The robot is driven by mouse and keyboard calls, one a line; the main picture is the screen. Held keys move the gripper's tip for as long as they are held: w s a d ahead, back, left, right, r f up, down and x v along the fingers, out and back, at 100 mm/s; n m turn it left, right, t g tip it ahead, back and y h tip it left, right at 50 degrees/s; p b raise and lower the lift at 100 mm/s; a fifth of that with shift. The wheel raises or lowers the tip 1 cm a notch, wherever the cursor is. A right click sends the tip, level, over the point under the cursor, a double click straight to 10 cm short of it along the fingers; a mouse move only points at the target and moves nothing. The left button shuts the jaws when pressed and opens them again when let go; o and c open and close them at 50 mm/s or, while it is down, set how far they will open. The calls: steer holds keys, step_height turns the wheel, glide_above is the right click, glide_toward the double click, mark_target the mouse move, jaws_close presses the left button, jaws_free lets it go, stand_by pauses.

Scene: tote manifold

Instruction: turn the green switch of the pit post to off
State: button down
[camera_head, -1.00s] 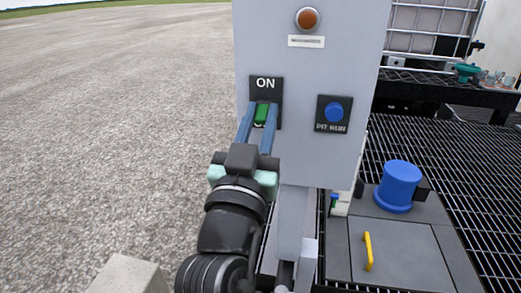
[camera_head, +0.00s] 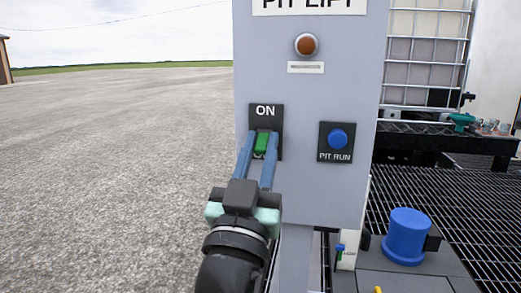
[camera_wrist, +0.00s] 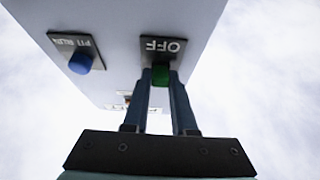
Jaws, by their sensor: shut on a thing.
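The grey pit post (camera_head: 345,90) stands upright in front of me, marked PIT LIFT at the top. Its green switch (camera_head: 262,143) sits on a black plate (camera_head: 265,112) with ON above; the lower marking is mostly covered by the switch and fingers. My gripper (camera_head: 260,148) reaches up from below, its blue fingers on either side of the green switch and shut on it. In the wrist view the green switch (camera_wrist: 160,74) shows between the fingers, beside the upside-down word OFF on its plate (camera_wrist: 165,47).
A blue PIT RUN button (camera_head: 337,139) is on the post to the right of the switch. An amber lamp (camera_head: 306,45) is above. A blue cylinder (camera_head: 405,236) and dark grating (camera_head: 480,205) lie at the lower right. Open paving (camera_head: 110,160) is to the left.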

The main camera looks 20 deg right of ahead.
steer(key=c, duration=0.7)
jaws_free()
steer(key=b+v, duration=0.3)
steer(key=v, duration=1)
steer(key=shift+b, duration=0.3)
